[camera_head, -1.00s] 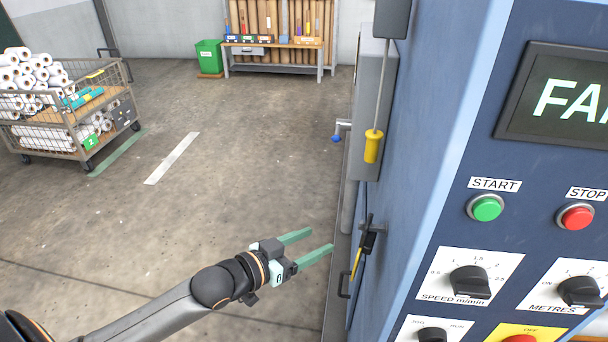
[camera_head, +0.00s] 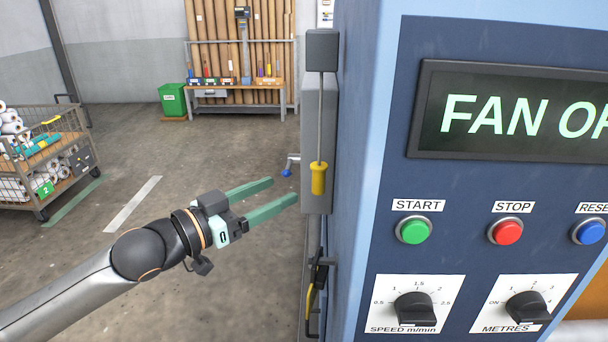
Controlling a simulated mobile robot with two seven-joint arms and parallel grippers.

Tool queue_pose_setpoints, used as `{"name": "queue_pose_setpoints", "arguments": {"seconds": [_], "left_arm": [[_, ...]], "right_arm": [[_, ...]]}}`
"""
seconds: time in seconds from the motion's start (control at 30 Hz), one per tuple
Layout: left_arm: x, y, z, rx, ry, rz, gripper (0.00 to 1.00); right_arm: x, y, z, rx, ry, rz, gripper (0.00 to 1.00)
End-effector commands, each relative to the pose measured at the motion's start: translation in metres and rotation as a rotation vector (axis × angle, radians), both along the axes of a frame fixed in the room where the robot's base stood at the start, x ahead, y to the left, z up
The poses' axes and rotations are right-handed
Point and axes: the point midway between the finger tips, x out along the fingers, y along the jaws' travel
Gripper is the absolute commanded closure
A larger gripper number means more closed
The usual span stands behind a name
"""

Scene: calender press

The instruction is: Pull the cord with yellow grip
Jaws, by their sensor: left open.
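The yellow grip (camera_head: 318,178) hangs at the lower end of a thin grey cord (camera_head: 321,115). The cord comes down from a dark grey box (camera_head: 322,50) on the side of the blue machine. My left gripper (camera_head: 285,191) is open, with two green fingers pointing right toward the grip. Its fingertips appear a little left of and slightly below the grip in the picture, with nothing between them. I cannot tell the gap in depth. My right gripper is not in view.
The blue machine (camera_head: 365,180) fills the right side, with a display reading FAN O (camera_head: 520,112), buttons and dials. A black-and-yellow tool (camera_head: 315,280) hangs below the grip. A wire cart (camera_head: 45,165) with rolls stands left. The floor between is clear.

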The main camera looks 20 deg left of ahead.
Motion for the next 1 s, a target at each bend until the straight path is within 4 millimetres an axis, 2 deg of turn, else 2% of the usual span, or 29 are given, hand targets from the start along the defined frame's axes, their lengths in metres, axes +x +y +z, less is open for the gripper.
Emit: {"name": "queue_pose_setpoints", "arguments": {"seconds": [0.3,0.5,0.9,1.0], "left_arm": [[0.047,-0.032,0.003,-0.002,-0.003,-0.001,0.31],[0.067,-0.045,0.001,0.000,-0.001,-0.001,0.31],[0.073,-0.050,0.000,0.003,-0.001,-0.001,0.31],[0.073,-0.049,0.000,0.003,-0.001,-0.001,0.40]], "right_arm": [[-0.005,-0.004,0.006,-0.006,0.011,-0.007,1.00],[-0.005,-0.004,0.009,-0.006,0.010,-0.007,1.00],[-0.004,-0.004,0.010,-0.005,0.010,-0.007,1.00],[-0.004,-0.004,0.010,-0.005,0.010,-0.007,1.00]]}}
